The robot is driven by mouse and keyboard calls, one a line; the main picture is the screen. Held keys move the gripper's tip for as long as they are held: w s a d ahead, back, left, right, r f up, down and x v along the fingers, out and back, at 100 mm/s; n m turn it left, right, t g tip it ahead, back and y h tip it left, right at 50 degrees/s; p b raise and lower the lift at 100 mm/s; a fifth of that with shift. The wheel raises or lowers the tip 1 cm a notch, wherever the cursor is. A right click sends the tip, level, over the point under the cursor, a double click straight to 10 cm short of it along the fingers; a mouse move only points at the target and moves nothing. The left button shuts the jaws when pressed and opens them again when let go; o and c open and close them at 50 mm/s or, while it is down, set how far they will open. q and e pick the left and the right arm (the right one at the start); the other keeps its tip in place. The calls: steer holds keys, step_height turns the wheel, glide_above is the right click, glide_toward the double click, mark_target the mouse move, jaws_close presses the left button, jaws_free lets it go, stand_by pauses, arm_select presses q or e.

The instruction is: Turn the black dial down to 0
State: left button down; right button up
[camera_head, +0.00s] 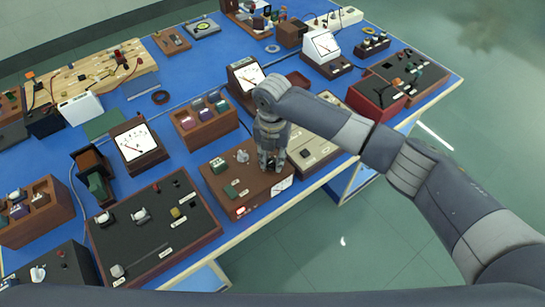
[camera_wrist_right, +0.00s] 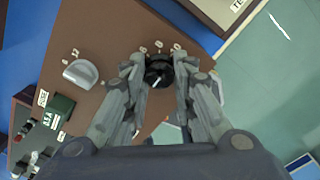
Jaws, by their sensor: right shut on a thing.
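The black dial (camera_wrist_right: 158,71) sits on a brown panel (camera_wrist_right: 95,32), with small white number plates around it. My right gripper (camera_wrist_right: 159,74) is around the dial from above, one finger on each side, shut on it. In the head view my right gripper (camera_head: 270,165) reaches down onto the brown box (camera_head: 218,181) near the front edge of the bench, and its fingers hide the dial there. The number that the dial points to cannot be read. My left gripper is not in view.
The same panel carries a grey knob (camera_wrist_right: 81,73) and a green block (camera_wrist_right: 57,111). A large black panel box (camera_head: 130,239) stands to the left and a beige-topped box (camera_head: 314,151) close to the right. The green floor (camera_head: 330,235) lies beyond the bench edge.

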mark_target(272, 161)
stand_by(0.4)
steer(key=o, duration=1.1)
steer(key=shift+r, duration=0.15)
step_height(272, 161, up, 12)
steer(key=shift+f, duration=0.1)
